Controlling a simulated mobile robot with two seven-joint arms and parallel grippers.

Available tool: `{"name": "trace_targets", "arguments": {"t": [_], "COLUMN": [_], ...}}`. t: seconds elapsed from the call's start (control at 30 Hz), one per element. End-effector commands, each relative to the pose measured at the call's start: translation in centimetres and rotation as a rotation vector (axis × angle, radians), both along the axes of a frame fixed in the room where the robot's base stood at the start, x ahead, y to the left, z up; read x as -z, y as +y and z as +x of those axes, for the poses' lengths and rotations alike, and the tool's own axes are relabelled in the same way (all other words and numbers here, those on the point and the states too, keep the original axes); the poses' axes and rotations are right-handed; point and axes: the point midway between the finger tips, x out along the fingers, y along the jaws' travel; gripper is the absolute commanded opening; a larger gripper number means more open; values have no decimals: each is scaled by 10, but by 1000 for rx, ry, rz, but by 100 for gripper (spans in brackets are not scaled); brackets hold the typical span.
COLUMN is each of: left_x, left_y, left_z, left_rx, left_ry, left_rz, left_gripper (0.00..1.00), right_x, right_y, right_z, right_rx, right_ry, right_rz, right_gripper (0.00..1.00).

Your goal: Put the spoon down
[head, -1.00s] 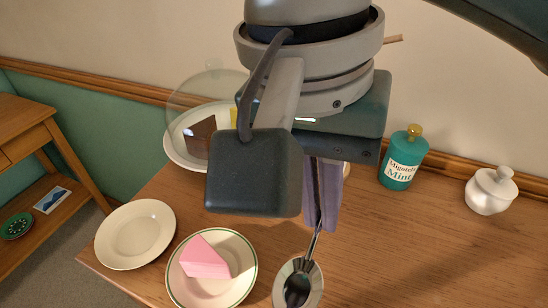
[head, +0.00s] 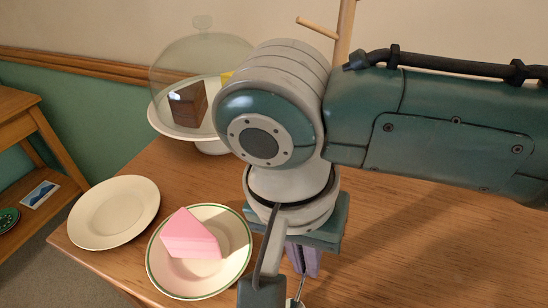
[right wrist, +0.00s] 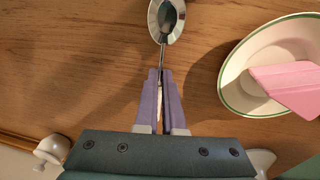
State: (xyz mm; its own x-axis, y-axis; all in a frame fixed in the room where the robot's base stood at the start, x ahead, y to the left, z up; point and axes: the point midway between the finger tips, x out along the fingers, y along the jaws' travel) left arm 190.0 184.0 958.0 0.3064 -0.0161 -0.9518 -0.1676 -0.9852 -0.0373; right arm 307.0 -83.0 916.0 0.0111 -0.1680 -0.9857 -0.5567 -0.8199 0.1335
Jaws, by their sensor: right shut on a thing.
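The metal spoon (right wrist: 162,45) has its handle between the purple fingers of my right gripper (right wrist: 161,100), which is shut on it. My left gripper is not in view.
A green-rimmed plate (head: 239,229) with a pink cake slice (head: 190,236) is close left of the gripper. An empty cream plate (head: 113,212) lies farther left. A glass-domed cake stand (head: 163,123) stands behind. The wooden table (head: 430,260) is clear at the right.

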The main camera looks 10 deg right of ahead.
Motion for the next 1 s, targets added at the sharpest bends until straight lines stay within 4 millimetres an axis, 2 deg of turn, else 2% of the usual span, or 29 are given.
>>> {"name": "trace_targets", "arguments": {"t": [0.27,0.3,0.53,0.83,1.0], "left_x": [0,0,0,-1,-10], "left_y": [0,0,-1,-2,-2], "left_z": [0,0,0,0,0], "left_rx": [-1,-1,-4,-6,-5], "left_ry": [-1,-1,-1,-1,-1], "left_rz": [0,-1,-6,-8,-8], "left_gripper": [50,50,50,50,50], "right_x": [3,3,2,-2,-28], "right_y": [0,0,0,0,5], "right_z": [-1,0,0,1,0], "right_rx": [0,0,0,0,0], "right_ry": [3,1,1,-1,-1], "right_rz": [-1,0,0,0,4], "right_gripper": [0,9,35,36,36]}}
